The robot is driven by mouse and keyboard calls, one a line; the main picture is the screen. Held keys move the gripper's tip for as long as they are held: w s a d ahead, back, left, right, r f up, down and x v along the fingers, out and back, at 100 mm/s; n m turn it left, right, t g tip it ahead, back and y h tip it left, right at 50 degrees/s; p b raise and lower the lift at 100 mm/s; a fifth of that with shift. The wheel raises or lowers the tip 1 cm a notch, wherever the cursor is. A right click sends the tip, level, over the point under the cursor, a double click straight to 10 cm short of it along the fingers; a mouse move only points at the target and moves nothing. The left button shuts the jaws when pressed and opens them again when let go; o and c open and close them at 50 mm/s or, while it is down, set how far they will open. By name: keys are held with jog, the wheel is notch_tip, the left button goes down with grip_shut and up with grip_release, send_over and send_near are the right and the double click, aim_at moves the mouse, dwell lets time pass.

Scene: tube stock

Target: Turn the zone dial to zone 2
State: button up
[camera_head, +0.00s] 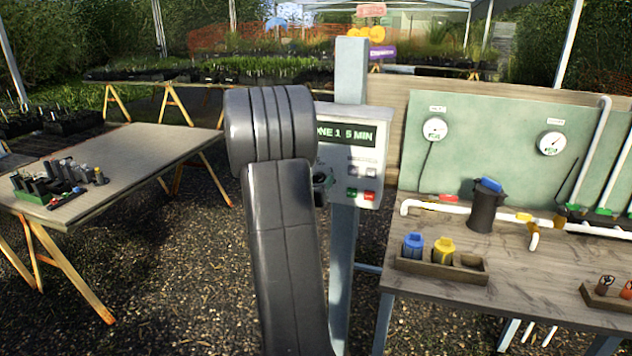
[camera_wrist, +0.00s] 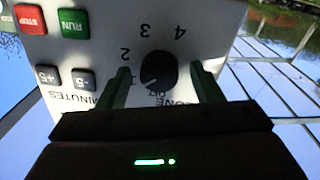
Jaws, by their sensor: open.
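The zone dial (camera_wrist: 158,72) is a round black knob on the light grey controller panel (camera_wrist: 205,35), with OFF and the numbers 1 to 4 around it. Its white pointer mark points toward the 1. My gripper (camera_wrist: 163,72) is open in the wrist view, with one finger on each side of the dial; I cannot tell whether they touch it. In the head view the controller box (camera_head: 368,152) is on a grey post, and its display (camera_head: 345,134) shows zone 1 and 5 MIN. My arm hides the box's left part and most of the gripper there.
Beside the dial are a red STOP button (camera_wrist: 31,19), a green RUN button (camera_wrist: 73,23) and the minutes buttons (camera_wrist: 84,79). A workbench (camera_head: 510,290) with pipes and gauges stands on the right. A table (camera_head: 130,160) with small parts stands on the left.

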jog(key=c, duration=1)
jog(key=shift+m+b, duration=0.4)
jog(key=m+b, duration=0.5)
jog(key=m, duration=0.3)
jog(key=shift+d+m+b, duration=0.1)
jog(key=shift+m+b, duration=0.3)
jog(key=o, duration=1)
